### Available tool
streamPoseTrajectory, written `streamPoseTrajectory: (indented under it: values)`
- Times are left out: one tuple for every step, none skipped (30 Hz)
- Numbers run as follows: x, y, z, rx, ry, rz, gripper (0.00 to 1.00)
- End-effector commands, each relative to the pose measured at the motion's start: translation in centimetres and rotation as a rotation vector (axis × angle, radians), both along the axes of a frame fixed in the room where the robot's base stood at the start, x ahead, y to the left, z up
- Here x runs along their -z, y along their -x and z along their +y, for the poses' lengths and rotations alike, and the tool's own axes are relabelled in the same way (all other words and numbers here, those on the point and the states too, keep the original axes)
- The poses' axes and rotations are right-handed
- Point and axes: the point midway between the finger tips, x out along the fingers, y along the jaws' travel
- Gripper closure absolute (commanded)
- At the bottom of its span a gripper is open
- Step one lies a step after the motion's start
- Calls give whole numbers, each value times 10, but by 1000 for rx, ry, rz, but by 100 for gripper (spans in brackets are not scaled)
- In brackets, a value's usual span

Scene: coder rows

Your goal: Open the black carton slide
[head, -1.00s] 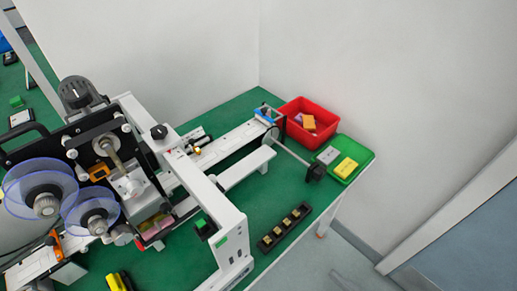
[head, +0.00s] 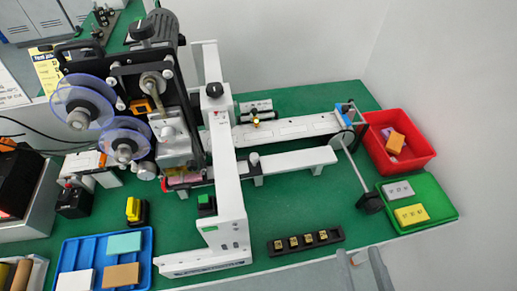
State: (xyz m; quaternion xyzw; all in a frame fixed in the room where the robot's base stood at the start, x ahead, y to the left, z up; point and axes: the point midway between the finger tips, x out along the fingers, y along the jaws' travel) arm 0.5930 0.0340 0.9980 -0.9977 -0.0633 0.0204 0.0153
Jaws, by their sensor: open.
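The black carton slide appears to be the black block (head: 370,203) on a thin metal rod (head: 354,172) at the right end of the coder's conveyor. The block sits at the rod's near end, beside the green tray, and looks apart from the white guide rail (head: 290,161). The coder (head: 228,185) stands to the left with its white frame. Two grey finger-like bars at the bottom edge look like my gripper (head: 359,252). They are spread apart with nothing between them, below and apart from the black block. The rest of my gripper is cut off.
A red bin (head: 425,166) with small blocks and a green tray (head: 450,211) with a grey and a yellow block stand at the right. A black strip with gold pieces (head: 306,242) lies near the front edge. A blue tray (head: 66,252) is at the lower left.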

Motion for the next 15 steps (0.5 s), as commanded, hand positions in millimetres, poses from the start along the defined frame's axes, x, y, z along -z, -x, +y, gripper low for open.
streamPoseTrajectory:
  values:
    - [3, -15, 6, -14, -8, -24, 55]
    - [4, -24, 10, -23, -11, -34, 55]
    - [5, -37, 16, -36, -16, -48, 55]
    - [6, -47, 21, -45, -22, -58, 55]
    - [7, -58, 26, -57, -26, -67, 55]
    - [7, -72, 34, -72, -31, -81, 55]
    - [7, -83, 40, -84, -37, -87, 55]
    - [7, -93, 46, -96, -40, -95, 55]
    - [6, -108, 55, -113, -45, -103, 55]
    - [6, -118, 62, -126, -49, -108, 55]
    - [5, -128, 69, -140, -51, -112, 55]
    - [4, -142, 80, -161, -56, -117, 55]
    - [3, -152, 88, -175, -56, -120, 55]
    - [1, -162, 96, -191, -58, -122, 55]
    - [0, -174, 108, -213, -58, -122, 55]
